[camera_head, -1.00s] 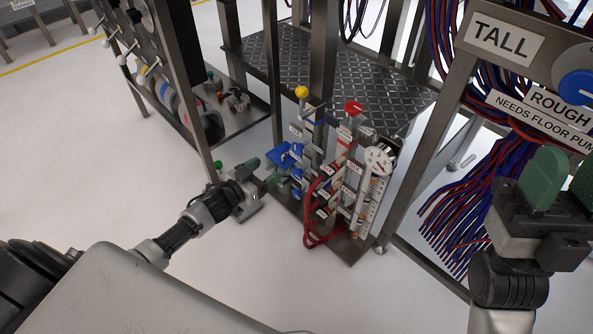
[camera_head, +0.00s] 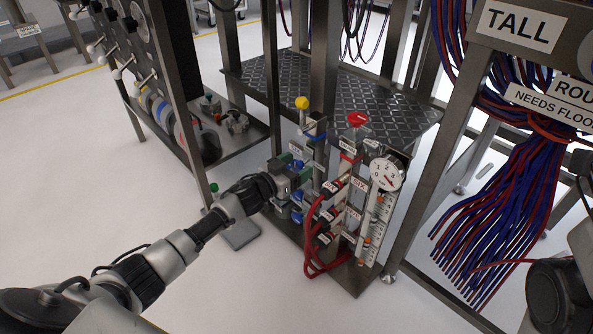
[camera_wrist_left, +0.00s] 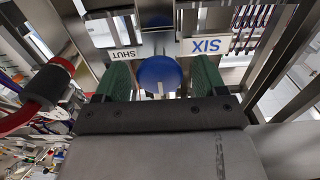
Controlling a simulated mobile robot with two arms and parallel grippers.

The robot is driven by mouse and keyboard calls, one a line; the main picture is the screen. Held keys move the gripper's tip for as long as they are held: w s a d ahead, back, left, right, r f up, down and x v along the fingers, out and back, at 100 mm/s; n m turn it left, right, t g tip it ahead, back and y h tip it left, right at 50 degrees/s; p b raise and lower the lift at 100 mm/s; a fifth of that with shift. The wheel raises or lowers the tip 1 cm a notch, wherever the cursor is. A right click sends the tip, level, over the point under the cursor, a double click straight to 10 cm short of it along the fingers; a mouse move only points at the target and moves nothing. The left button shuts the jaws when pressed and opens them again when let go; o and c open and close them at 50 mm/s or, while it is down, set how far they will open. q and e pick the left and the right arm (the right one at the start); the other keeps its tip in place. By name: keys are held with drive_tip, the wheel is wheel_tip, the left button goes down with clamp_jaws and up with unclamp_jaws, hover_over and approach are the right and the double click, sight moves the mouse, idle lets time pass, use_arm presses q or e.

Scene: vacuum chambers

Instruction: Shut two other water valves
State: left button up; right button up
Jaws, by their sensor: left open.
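A valve manifold (camera_head: 345,225) stands on the floor plate, with blue valve handles (camera_head: 297,197) on its left column and red valves (camera_head: 330,188) with red hoses on its right column. My left gripper (camera_head: 290,165) is at the blue column and partly hides it. In the left wrist view, a round blue valve knob (camera_wrist_left: 160,72) sits between the open green fingers of this gripper (camera_wrist_left: 160,88). Labels "SHUT" and "SIX" flank the knob. I cannot tell whether the fingers touch it. My right gripper is out of view; only part of that arm shows at the right edge.
A yellow knob (camera_head: 302,103) and a red knob (camera_head: 357,119) top the manifold, with a dial gauge (camera_head: 386,174) at its right. Metal frame posts (camera_head: 430,150) stand close around. A blue and red cable bundle (camera_head: 490,235) hangs at right. Floor at left is clear.

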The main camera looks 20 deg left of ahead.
use_arm(q)
drive_tip(key=shift+w+d, duration=0.1)
drive_tip(key=shift+w, duration=0.05)
drive_tip(key=shift+c, duration=0.3)
drive_tip(key=c, duration=0.9)
drive_tip(key=shift+o, duration=0.2)
